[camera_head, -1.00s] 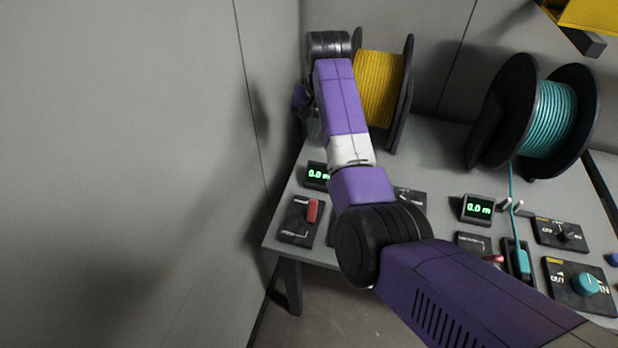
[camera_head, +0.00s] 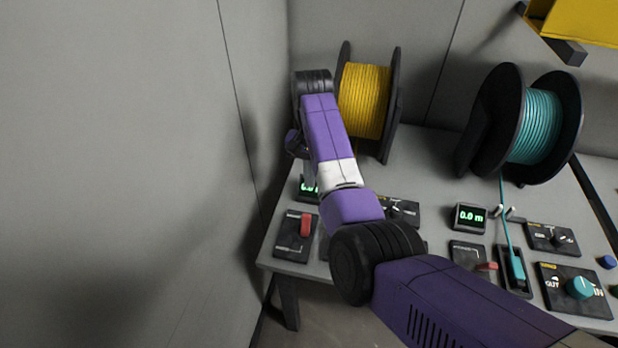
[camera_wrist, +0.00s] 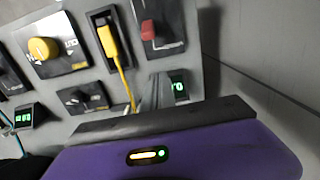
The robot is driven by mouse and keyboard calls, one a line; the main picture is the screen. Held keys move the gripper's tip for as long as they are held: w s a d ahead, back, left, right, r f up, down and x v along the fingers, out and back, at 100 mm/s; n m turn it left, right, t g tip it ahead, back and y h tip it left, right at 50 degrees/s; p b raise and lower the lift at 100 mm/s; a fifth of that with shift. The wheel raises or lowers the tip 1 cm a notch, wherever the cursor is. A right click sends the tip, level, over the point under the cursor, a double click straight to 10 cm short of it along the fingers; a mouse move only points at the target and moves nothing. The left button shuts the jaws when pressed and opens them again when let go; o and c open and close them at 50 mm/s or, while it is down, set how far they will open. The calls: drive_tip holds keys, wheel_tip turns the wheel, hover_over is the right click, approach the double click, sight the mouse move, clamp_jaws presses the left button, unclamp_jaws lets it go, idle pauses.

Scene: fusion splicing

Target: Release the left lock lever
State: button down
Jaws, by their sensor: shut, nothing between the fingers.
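The left lock lever is a red handle (camera_head: 305,224) on a dark plate at the table's front left corner. In the wrist view the red lever (camera_wrist: 148,31) is near the top, right of centre. My gripper (camera_head: 308,178) is mostly hidden behind my arm in the head view. Its grey fingers come down in front of the left length display (camera_head: 307,189), behind the lever. In the wrist view my gripper (camera_wrist: 155,84) is shut and empty, its fingers between the lever and the camera. It appears apart from the lever.
A yellow spool (camera_head: 363,100) stands behind my arm, a teal spool (camera_head: 540,125) to its right. A second red lever (camera_head: 486,267) is farther right. In the wrist view, a yellow cable connector (camera_wrist: 108,42) and yellow knob (camera_wrist: 42,49) are beside the lever. A grey wall closes off the left.

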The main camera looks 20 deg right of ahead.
sight(306, 225)
wheel_tip(306, 225, down, 7)
drive_tip(key=shift+s+a, duration=0.1)
drive_tip(key=shift+s, duration=0.05)
drive_tip(key=shift+s+a+r+p, duration=0.35)
drive_tip(key=shift+s+a+p, duration=0.25)
drive_tip(key=shift+s+p, duration=0.2)
drive_tip(key=shift+s+a+r+p, duration=0.3)
drive_tip(key=shift+s+a+p, duration=0.25)
drive_tip(key=shift+s+p, duration=0.15)
